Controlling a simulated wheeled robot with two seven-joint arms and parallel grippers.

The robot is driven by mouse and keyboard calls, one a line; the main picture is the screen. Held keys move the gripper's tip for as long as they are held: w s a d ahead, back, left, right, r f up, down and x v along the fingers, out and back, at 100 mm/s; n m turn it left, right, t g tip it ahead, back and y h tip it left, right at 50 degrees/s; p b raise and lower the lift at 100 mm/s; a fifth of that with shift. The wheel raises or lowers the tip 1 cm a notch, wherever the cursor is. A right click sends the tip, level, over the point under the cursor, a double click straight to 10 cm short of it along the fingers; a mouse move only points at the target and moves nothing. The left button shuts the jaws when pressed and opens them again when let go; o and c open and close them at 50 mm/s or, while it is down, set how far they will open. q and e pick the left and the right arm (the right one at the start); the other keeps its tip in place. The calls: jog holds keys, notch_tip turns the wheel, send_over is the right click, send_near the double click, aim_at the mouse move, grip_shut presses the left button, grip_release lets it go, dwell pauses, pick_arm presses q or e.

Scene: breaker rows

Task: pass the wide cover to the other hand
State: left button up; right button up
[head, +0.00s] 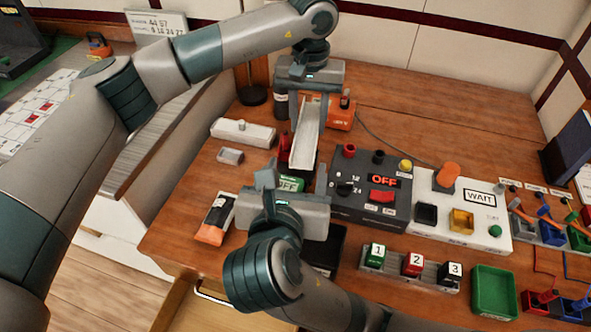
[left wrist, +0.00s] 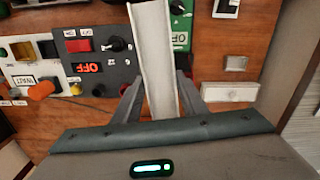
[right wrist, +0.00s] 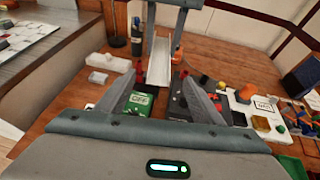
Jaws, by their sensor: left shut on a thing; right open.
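The wide cover (head: 303,138) is a long, pale, channel-shaped strip. My left gripper (head: 309,108) is shut on it and holds it above the bench, one end pointing toward the right gripper. In the left wrist view the cover (left wrist: 153,55) runs out between the fingers. My right gripper (head: 293,178) is open and empty, just below the cover's near end in the head view. In the right wrist view the cover (right wrist: 158,64) lies ahead of the open fingers, apart from them as far as I can tell.
A green OFF block (head: 289,184) lies beneath the right gripper. A dark panel (head: 345,208) and a white WAIT panel (head: 460,240) stand to the right. A white box (head: 243,134) and an orange-black device (head: 213,220) are left. Numbered blocks (head: 413,264) and a green tray (head: 494,292) are in front.

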aim_at(304, 153)
jog(key=shift+w, duration=0.15)
jog(key=x, duration=1.1)
jog(key=shift+w+f, duration=0.3)
jog(key=c, duration=1.2)
pick_arm(q)
jog(key=o, duration=1.1)
pick_arm(e)
jog(key=shift+o, duration=0.2)
pick_arm(q)
jog(key=shift+o, duration=0.2)
jog(key=shift+r, duration=0.1)
notch_tip(304, 153, up, 12)
